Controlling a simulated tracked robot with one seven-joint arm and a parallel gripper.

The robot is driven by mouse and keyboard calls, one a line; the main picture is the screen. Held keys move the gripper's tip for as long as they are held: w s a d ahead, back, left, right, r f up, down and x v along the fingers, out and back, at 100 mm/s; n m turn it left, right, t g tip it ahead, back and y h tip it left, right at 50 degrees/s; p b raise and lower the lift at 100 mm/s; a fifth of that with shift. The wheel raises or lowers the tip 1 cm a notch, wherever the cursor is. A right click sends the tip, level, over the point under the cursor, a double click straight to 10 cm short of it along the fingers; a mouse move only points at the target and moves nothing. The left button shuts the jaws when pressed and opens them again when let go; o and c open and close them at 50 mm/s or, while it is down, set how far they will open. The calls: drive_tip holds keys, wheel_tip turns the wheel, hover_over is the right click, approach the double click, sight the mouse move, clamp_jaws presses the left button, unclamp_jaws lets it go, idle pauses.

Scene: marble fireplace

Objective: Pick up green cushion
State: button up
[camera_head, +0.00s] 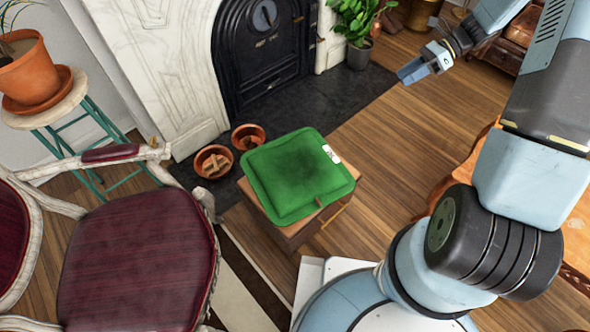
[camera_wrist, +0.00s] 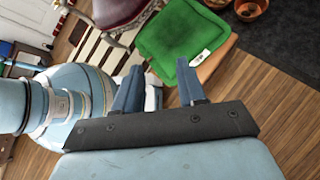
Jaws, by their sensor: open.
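The green cushion (camera_head: 297,172) lies flat on a small wooden stool or box (camera_head: 283,232) in front of the fireplace. A white label shows at its right edge. In the wrist view the green cushion (camera_wrist: 182,40) is beyond the fingertips, at the top. My gripper (camera_head: 411,72) is up and to the right of the cushion in the head view, well apart from it. In the wrist view my gripper (camera_wrist: 158,75) has its two blue fingers apart with nothing between them.
A red upholstered chair (camera_head: 137,262) stands left of the cushion. Two terracotta bowls (camera_head: 214,162) sit by the black hearth (camera_head: 345,98). A potted plant (camera_head: 358,50) stands at the back. A wooden table (camera_head: 462,190) is at right. Wood floor between gripper and cushion is clear.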

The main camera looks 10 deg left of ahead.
wheel_tip(320, 180, down, 11)
drive_tip(key=w+m+y, duration=0.2)
drive_tip(key=m+y, duration=0.1)
drive_tip(key=m, duration=0.1)
drive_tip(key=m+t+y, duration=0.5)
drive_tip(key=m+t, duration=0.1)
drive_tip(key=m, duration=1)
approach(336, 156)
drive_tip(key=a, duration=0.2)
drive_tip(key=a+f, duration=0.1)
drive_tip(key=a, duration=0.1)
drive_tip(key=shift+a, duration=0.25)
drive_tip(key=shift+t, duration=0.3)
drive_tip(key=shift+w+a, duration=0.25)
drive_tip(key=shift+a, duration=0.65)
drive_tip(key=shift+w+a, duration=0.3)
drive_tip(key=shift+a, duration=0.55)
drive_tip(key=shift+w+a, duration=0.25)
drive_tip(key=shift+a, duration=0.65)
drive_tip(key=shift+c, duration=0.4)
clamp_jaws()
drive_tip(key=shift+r, duration=0.1)
